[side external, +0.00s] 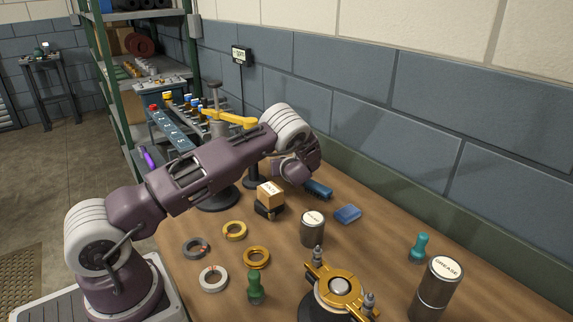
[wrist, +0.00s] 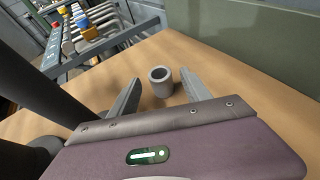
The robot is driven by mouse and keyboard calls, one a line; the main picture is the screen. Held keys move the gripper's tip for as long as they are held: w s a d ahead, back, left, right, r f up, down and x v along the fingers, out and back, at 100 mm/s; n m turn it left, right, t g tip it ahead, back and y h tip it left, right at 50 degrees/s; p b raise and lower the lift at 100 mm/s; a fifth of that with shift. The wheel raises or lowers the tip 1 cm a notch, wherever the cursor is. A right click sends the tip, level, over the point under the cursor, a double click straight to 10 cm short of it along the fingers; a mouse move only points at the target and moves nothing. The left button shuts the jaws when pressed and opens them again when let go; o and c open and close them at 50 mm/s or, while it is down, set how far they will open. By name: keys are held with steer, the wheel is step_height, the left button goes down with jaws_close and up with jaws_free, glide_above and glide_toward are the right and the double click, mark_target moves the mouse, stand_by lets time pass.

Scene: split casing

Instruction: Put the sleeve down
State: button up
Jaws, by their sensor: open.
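The sleeve (wrist: 161,90) is a short grey hollow cylinder in the wrist view. It is upright, with its open bore facing up, and appears to stand on the wooden bench. My gripper (wrist: 159,76) is open, with one finger on each side of the sleeve. A gap shows between the sleeve and each finger. In the side external view I cannot make out the sleeve or the fingertips; my arm's wrist end hides that spot.
The bench (side external: 385,240) holds several rings, a yellow-topped casing (side external: 337,287), a green peg-shaped piece (side external: 256,288), a grease can (side external: 436,285), a smaller can (side external: 312,229), a box (side external: 270,193) and a blue block (side external: 348,214). A wall (side external: 400,120) runs behind. A rack (wrist: 92,30) stands beyond the bench.

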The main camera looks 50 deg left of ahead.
steer(key=v, duration=0.5)
steer(key=s+d+r+n+g+h, duration=0.2)
steer(key=s+d+r+n, duration=0.3)
steer(key=s+r+n, duration=0.35)
steer(key=s+d+r+n+g+h, duration=0.1)
steer(key=s+d+r+n+h, duration=0.1)
steer(key=s+d+r+n, duration=0.45)
steer(key=s+d+r+n+t+h, duration=0.1)
steer(key=s+d+r+n+h, duration=0.2)
steer(key=s+d, duration=0.6)
steer(key=s+d+r+n+t+h, duration=0.1)
steer(key=s+d+r+n+h, duration=0.3)
steer(key=s+d, duration=0.6)
steer(key=s+n+h, duration=0.1)
steer(key=s, duration=0.2)
steer(key=shift+s+r+t, duration=0.25)
steer(key=shift+r+t, duration=0.05)
